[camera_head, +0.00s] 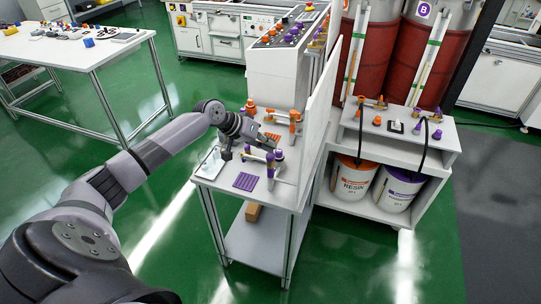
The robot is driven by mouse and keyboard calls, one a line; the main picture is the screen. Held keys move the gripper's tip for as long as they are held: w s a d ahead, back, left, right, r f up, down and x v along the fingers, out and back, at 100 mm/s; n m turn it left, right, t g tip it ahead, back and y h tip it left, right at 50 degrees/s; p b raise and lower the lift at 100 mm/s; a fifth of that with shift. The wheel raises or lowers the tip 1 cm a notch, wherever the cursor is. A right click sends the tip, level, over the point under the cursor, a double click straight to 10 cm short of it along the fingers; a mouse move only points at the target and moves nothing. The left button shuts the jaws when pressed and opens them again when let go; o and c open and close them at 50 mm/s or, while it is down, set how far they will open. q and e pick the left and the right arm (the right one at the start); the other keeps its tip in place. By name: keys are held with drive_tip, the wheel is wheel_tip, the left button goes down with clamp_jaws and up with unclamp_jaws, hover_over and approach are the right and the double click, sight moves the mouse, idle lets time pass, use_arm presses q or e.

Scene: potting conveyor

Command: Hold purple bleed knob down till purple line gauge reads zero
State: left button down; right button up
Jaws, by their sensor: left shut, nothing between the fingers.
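My left gripper (247,143) reaches over the small white bench (225,187), shut and empty. Purple-capped fittings (279,155) stand just right of and in front of it on the bench. I cannot tell which is the purple bleed knob, or whether the gripper touches one. The purple line gauge cannot be made out and no reading is legible. My right gripper is not in view.
A purple ribbed mat (246,181) lies on the bench front. Orange fittings (295,116) stand behind the gripper. An upright white panel (319,108) bounds the bench at right. Resin (353,177) and purple-labelled (397,188) buckets sit under the right-hand shelf.

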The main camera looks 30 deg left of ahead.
use_arm(q)
drive_tip(key=shift+f, duration=0.3)
drive_tip(key=shift+f, duration=0.55)
idle(1.1)
idle(1.7)
drive_tip(key=shift+r+p, duration=0.65)
drive_tip(key=shift+r, duration=0.4)
wheel_tip(320, 180, up, 5)
drive_tip(key=p, duration=0.4)
